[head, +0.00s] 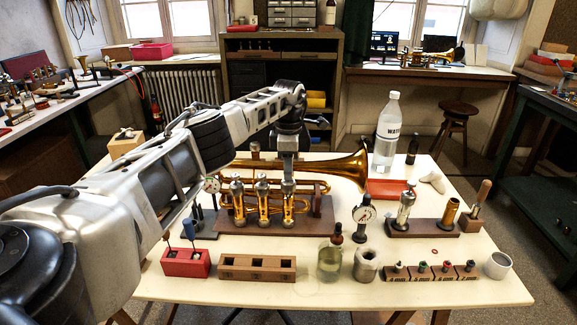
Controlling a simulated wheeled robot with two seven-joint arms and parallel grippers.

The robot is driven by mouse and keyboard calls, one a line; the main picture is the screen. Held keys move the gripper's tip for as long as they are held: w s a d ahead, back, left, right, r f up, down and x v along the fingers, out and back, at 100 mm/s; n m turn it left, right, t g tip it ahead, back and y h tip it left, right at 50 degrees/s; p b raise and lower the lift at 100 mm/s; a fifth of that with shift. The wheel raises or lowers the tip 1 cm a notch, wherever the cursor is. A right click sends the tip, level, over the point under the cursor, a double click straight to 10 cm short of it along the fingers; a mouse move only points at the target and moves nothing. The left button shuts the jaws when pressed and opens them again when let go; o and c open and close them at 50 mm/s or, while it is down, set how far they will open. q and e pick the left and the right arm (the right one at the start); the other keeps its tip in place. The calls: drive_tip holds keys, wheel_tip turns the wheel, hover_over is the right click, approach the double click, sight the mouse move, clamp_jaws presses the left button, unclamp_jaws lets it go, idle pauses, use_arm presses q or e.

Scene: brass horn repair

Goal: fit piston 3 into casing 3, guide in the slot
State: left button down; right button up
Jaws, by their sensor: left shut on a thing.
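The brass trumpet (345,169) lies on a dark wooden stand (318,228) in the middle of the table, its bell to the right. Its three upright valve casings stand in a row; casing 3 (288,206) is the right-most. My left gripper (288,172) points straight down above casing 3. It is shut on a silvery part, which I take as piston 3 (288,186), in line with the casing top. How deep the piston sits, and the guide and slot, are too small to make out. My right gripper is not in view.
A red block (186,263) and an empty-looking brown rack (257,268) stand in front. A glass bottle (329,262), dial gauge (364,214), water bottle (387,130) and wooden stand (423,228) with a silver valve part are to the right. Bare tabletop shows along the front edge.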

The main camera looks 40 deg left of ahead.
use_arm(q)
drive_tip(key=shift+f+b, duration=0.4)
drive_tip(key=shift+f, duration=0.4)
drive_tip(key=c, duration=1.2)
unclamp_jaws()
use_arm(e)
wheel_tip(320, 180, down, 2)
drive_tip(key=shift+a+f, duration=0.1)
use_arm(q)
drive_tip(key=shift+o, duration=0.2)
wheel_tip(320, 180, up, 16)
drive_tip(key=p, duration=0.1)
drive_tip(key=shift+r, duration=0.25)
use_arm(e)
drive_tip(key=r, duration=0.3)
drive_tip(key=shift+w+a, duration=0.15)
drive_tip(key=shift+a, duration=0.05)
